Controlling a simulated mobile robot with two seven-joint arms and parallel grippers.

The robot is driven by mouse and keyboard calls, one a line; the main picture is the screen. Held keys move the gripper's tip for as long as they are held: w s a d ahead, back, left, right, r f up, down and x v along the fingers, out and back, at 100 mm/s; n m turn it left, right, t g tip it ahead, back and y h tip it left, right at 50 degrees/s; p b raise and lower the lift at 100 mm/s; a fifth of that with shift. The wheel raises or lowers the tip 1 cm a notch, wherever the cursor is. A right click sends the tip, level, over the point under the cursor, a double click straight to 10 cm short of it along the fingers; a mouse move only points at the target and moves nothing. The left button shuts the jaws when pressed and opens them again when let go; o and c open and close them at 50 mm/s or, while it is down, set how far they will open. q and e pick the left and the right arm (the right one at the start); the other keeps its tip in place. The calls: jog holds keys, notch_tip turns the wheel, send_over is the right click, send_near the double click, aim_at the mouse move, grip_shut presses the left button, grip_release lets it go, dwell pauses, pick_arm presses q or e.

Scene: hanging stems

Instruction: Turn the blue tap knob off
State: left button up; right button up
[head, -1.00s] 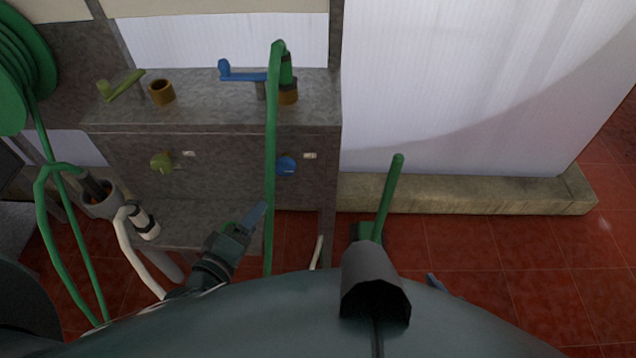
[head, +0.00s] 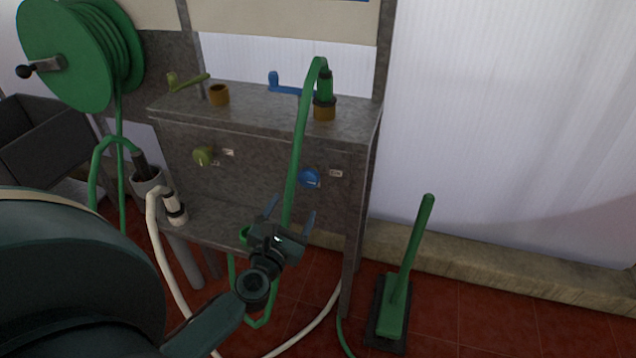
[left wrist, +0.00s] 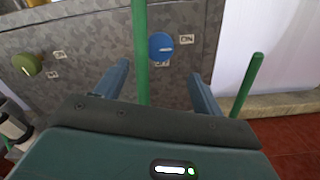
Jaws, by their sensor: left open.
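The blue tap knob (head: 309,178) sits on the front face of the grey metal cabinet (head: 250,165), right of the green hose (head: 297,150). In the left wrist view the blue knob (left wrist: 161,46) lies ahead, between the lines of the two fingers, with a small label beside it. My left gripper (head: 291,212) is open and empty, below and slightly left of the knob, apart from it. In the left wrist view its fingers (left wrist: 160,85) stand wide, and the green hose (left wrist: 140,50) hangs in front between them. My right gripper is not in view.
An olive knob (head: 203,156) is on the same face to the left. A blue lever (head: 288,88) and an olive lever (head: 188,82) stand on top. A hose reel (head: 75,55) is at far left; a green-handled tool (head: 405,285) stands on the floor at right.

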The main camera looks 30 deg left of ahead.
aim_at(307, 181)
pick_arm(q)
jog(key=x, duration=1.2)
jog(key=shift+w+r+b, duration=0.1)
jog(key=shift+w+b, duration=0.1)
jog(key=shift+b, duration=0.1)
jog(key=c, duration=1)
